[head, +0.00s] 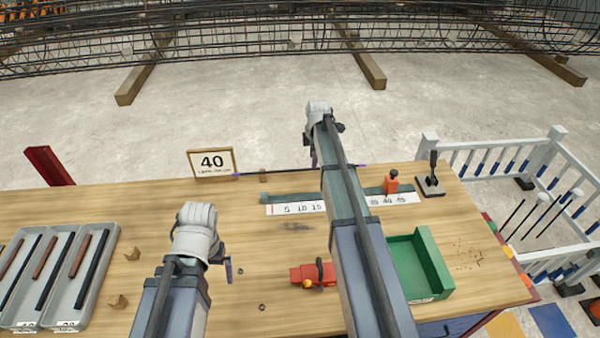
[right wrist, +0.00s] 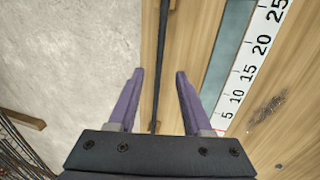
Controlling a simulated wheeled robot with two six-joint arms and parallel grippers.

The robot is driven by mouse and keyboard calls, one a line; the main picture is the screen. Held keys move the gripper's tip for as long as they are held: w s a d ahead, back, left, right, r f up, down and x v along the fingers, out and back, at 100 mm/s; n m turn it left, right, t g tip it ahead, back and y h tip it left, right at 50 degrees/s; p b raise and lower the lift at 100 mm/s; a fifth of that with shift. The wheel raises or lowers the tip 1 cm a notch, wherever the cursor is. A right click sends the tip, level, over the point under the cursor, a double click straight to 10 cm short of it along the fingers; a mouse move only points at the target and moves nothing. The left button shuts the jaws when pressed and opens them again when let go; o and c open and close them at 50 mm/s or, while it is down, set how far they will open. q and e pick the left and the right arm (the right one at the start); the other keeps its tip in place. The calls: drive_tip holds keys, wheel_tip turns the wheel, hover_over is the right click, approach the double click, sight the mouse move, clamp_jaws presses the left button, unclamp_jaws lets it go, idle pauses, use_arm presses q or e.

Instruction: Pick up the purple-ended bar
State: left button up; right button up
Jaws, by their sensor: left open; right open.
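The purple-ended bar (head: 285,171) is thin and dark and lies near the table's far edge, with a purple tip showing at each end. My right arm crosses in front of part of it. My right gripper (head: 314,156) is open above the bar. In the right wrist view the bar (right wrist: 162,35) runs lengthwise between the two open purple fingers (right wrist: 160,73), apart from both; I cannot tell the height gap. My left gripper (head: 228,270) is open and empty over the left middle of the table, its fingers mostly hidden by the wrist.
A ruler strip (head: 295,209) with a red stop (head: 391,181) lies just nearer than the bar. A "40" sign (head: 212,162) stands by its left end. A green tray (head: 433,262), a red tool (head: 310,274) and grey bar trays (head: 98,270) are on the table (head: 150,205).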

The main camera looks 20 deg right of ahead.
sight(300, 170)
use_arm(q)
wheel_tip(300, 170, down, 5)
drive_tip(key=b, duration=0.4)
drive_tip(key=shift+r, duration=0.2)
use_arm(e)
drive_tip(key=f, duration=0.3)
drive_tip(key=d+f, duration=0.1)
drive_tip(key=shift+w+f, duration=0.3)
drive_tip(key=shift+w, duration=0.1)
use_arm(q)
drive_tip(key=shift+r, duration=0.1)
use_arm(e)
drive_tip(key=shift+r, duration=0.1)
drive_tip(key=shift+c, duration=0.4)
clamp_jaws()
